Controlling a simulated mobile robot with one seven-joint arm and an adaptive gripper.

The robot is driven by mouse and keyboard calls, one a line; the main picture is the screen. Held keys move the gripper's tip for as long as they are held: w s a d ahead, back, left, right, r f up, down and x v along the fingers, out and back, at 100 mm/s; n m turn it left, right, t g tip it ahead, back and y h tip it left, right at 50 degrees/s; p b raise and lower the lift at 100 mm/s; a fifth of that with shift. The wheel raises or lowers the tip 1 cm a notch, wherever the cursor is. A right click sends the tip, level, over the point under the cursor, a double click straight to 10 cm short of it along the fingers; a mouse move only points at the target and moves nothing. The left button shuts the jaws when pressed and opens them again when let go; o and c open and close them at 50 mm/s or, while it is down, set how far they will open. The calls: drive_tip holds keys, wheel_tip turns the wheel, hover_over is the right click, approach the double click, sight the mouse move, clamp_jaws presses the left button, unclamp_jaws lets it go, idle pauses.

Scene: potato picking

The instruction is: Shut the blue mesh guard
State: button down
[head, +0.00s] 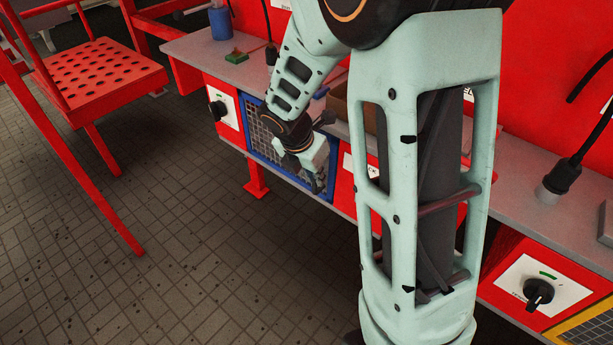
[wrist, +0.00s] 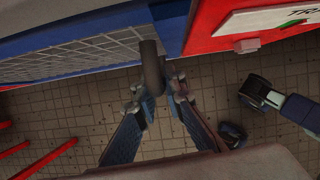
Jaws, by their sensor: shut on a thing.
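The blue mesh guard (head: 262,148) has a blue frame around grey mesh and sits in the red front below the bench top in the head view. In the wrist view its mesh (wrist: 75,60) spans the upper left. My gripper (head: 318,184) is at the guard's right side. In the wrist view my gripper (wrist: 160,88) is shut on a dark round handle (wrist: 151,68) beside the guard's blue frame. My arm hides part of the guard in the head view. I cannot tell whether the guard is fully flush with the front.
A white switch plate with a black knob (head: 217,109) is left of the guard. A grey bench top (head: 228,70) runs above it. A red perforated seat (head: 103,72) stands at the left. A yellow-framed mesh panel (head: 590,328) is at the lower right. The tiled floor in front is clear.

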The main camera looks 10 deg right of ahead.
drive_tip(key=shift+w+d+r, duration=0.1)
drive_tip(key=shift+d, duration=0.1)
drive_tip(key=c, duration=2)
unclamp_jaws()
drive_tip(key=v, duration=1.2)
drive_tip(key=shift+a, duration=0.1)
